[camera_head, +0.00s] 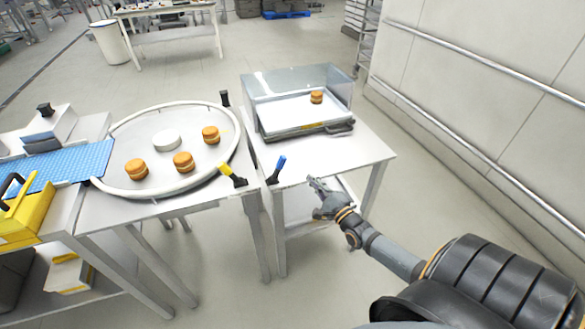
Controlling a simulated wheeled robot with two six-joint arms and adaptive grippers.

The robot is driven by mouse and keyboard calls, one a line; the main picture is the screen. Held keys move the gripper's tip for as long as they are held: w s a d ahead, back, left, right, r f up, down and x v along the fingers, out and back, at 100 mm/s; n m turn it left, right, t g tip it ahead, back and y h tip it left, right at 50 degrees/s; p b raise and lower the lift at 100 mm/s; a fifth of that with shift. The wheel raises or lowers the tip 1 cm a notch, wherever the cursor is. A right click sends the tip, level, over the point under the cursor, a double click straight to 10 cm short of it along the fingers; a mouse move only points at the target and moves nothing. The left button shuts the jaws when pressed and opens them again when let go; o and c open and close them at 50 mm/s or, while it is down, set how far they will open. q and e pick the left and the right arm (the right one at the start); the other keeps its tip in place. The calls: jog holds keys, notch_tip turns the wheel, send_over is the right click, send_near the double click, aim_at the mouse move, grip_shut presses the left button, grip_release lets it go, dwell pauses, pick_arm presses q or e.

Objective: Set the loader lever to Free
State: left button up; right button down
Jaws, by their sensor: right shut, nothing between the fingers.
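A lever with a blue handle (277,168) stands at the front left corner of the right table, its handle tilted up and to the right. A lever with a yellow handle (231,173) is at the front right of the round turntable, its handle leaning up and to the left. A dark upright piece (224,98) stands at the turntable's back right. No label is readable, so I cannot tell which one is the loader lever or where Free is. My right gripper (314,182) is shut and empty, to the right of the blue handle and apart from it. My left gripper is out of view.
The turntable (110,133) carries several filled rounds and a white disc (166,140). A clear-walled box (248,92) on the right table holds a tray with one round (316,97). A blue mat (62,168) and yellow container (28,219) are at left. A railed wall stands right.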

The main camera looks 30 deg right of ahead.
aim_at(278, 169)
jog(key=w+b, duration=0.1)
jog(key=w, duration=0.5)
jog(key=shift+r, duration=0.15)
jog(key=a+r+p, duration=0.1)
jog(key=w+a, duration=0.1)
jog(key=shift+a+r+p, duration=0.35)
jog(key=shift+r+p, duration=0.05)
jog(key=shift+a+r, duration=0.1)
jog(key=shift+a, duration=0.3)
jog(key=shift+w, duration=0.1)
